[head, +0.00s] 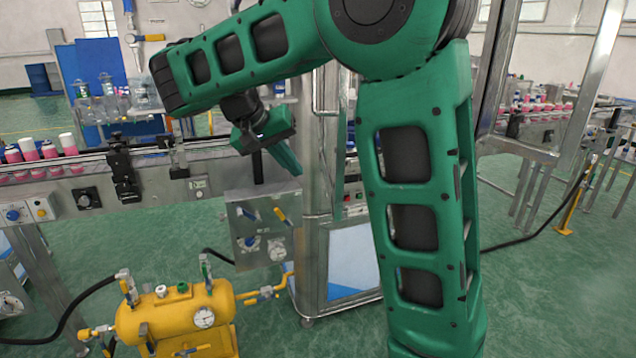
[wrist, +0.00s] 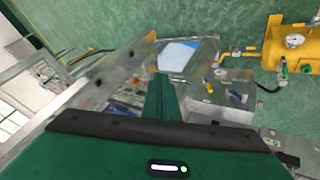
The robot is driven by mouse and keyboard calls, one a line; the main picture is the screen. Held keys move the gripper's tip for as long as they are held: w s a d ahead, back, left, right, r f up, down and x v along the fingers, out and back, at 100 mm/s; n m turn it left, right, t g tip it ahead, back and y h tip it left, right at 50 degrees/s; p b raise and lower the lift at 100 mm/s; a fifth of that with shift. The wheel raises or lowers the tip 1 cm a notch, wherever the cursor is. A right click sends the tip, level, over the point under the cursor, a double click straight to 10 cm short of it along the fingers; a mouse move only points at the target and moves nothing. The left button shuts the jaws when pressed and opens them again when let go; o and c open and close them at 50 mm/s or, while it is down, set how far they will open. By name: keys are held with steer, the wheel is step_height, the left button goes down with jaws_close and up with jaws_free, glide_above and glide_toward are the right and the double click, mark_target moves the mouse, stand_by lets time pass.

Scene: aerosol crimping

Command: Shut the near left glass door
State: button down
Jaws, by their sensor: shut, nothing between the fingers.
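A metal-framed glass door with an upright bar handle (head: 319,95) shows behind my arm at the middle of the head view. It appears to be the near left door; my arm hides much of it, and I cannot tell its exact angle. My gripper (head: 289,161) is shut and empty, pointing down and right, just left of the steel frame. In the wrist view the shut fingers (wrist: 160,98) lie in front of the machine's metalwork. I cannot tell whether they touch the door.
A conveyor (head: 70,180) with pink cans runs in from the left. A steel valve panel (head: 262,228) hangs below my gripper. A yellow tank (head: 178,312) stands on the green floor at lower left. Another metal-framed pane (head: 545,75) stands at right.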

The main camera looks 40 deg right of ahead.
mark_target(332, 192)
steer(key=shift+s+d+f, duration=0.25)
steer(key=shift+d+f, duration=0.65)
steer(key=shift+d, duration=0.35)
steer(key=shift+s+d+f, duration=0.25)
steer(key=shift+d+f, duration=0.65)
steer(key=shift+d, duration=0.35)
steer(key=shift+s+d+f, duration=0.25)
steer(key=shift+d+f, duration=0.65)
steer(key=shift+d, duration=0.35)
steer(key=shift+a, duration=0.15)
steer(key=shift+s, duration=0.1)
